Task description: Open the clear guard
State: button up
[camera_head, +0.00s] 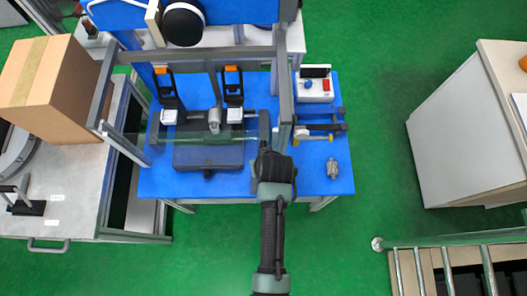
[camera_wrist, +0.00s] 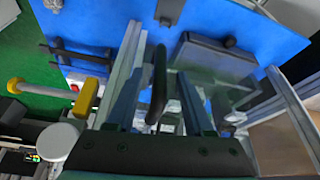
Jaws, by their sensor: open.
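The clear guard (camera_head: 185,148) is a see-through panel across the front of the metal frame on the blue table. It looks lowered in front of the dark base block. In the wrist view the clear panel (camera_wrist: 225,92) lies right of centre. My gripper (camera_head: 264,150) is at the guard's right end, by the frame's right post. In the wrist view my gripper (camera_wrist: 160,92) is open, with a dark upright bar (camera_wrist: 158,75), which looks like the guard's handle, between its two fingers. I cannot tell whether either finger touches it.
Two black clamps with orange tips (camera_head: 233,88) stand behind the guard. A control box (camera_head: 314,85) with a red button and a small grey part (camera_head: 333,168) are on the table's right. A cardboard box (camera_head: 55,85) stands left.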

jog(key=shift+x, duration=1.35)
grip_shut()
dwell(0.5)
